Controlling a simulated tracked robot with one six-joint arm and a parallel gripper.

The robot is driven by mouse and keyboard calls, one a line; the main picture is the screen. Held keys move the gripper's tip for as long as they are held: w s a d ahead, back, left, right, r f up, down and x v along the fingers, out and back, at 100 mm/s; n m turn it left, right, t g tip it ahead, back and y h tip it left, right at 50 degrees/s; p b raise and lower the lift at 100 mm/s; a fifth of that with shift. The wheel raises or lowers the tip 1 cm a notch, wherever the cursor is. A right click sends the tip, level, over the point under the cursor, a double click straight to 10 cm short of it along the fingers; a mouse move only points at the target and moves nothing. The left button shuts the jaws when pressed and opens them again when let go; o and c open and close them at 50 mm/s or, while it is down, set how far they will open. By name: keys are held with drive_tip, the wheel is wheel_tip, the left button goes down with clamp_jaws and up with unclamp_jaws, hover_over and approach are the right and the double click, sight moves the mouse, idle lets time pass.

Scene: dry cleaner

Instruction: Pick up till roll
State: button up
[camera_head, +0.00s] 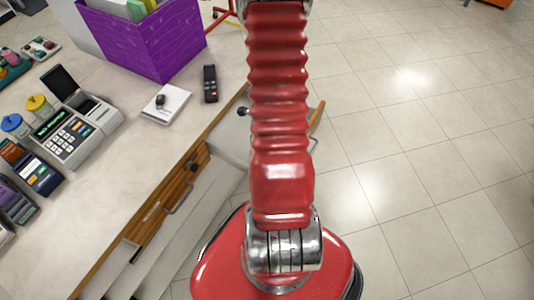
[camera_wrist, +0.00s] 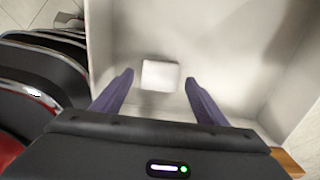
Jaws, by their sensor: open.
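The till roll (camera_wrist: 160,74), a small white block-like shape, lies on the pale floor of what looks like an open drawer (camera_wrist: 225,60) in the wrist view. My gripper (camera_wrist: 158,78) is open, its two dark purple fingers pointing toward the roll. The roll shows between the fingertips, with a gap on each side; I cannot tell how far below them it is. In the head view my red arm hides the gripper and roll. Part of a pulled-out drawer (camera_head: 228,143) shows beside the arm.
The counter (camera_head: 150,195) holds a till (camera_head: 68,138), card terminals (camera_head: 32,172), a white pad (camera_head: 166,104), a black remote-like device (camera_head: 210,84) and a purple box (camera_head: 160,45). Drawer walls stand close around my gripper. The tiled floor (camera_head: 430,150) on the right is clear.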

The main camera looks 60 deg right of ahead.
drive_tip(key=shift+f, duration=1)
drive_tip(key=c, duration=1.1)
drive_tip(key=shift+r, duration=0.15)
drive_tip(key=shift+c, duration=0.2)
drive_tip(key=shift+r, duration=4.85)
